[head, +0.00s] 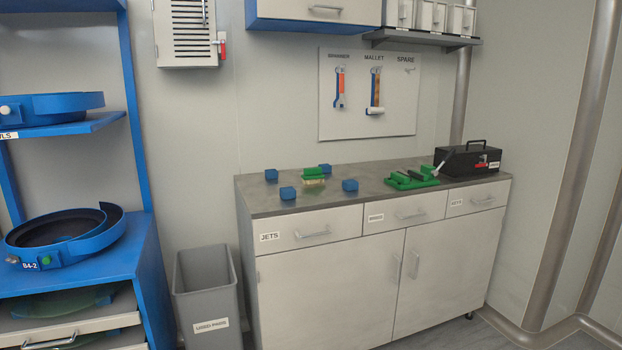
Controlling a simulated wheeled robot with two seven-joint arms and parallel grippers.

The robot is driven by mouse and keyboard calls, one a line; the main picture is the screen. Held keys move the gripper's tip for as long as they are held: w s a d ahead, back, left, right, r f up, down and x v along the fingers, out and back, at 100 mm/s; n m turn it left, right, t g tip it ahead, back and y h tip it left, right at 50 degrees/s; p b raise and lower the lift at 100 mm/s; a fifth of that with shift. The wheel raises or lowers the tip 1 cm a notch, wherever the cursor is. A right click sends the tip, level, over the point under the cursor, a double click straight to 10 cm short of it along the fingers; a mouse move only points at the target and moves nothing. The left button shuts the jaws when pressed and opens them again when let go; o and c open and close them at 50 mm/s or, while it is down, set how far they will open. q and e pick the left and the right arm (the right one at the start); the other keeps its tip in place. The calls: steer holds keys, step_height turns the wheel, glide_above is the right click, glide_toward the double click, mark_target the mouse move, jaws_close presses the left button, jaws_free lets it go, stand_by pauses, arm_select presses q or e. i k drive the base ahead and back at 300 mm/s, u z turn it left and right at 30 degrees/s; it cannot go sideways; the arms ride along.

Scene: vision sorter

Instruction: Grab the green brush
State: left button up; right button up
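A small brush (313,173) with a green top and pale bristles lies on the grey counter (355,198), left of its middle. Several blue blocks stand around it, apart from it. No gripper shows in the head view.
Blue blocks (288,193) surround the brush. A green vise-like device (412,180) and a black toolbox (468,160) stand at the counter's right. A grey bin (207,285) stands left of the cabinet. A blue shelf unit (150,255) stands at the far left.

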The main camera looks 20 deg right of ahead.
mark_target(311, 175)
steer(key=z, duration=2.1)
steer(key=i, duration=3.5)
steer(key=u, duration=3.6)
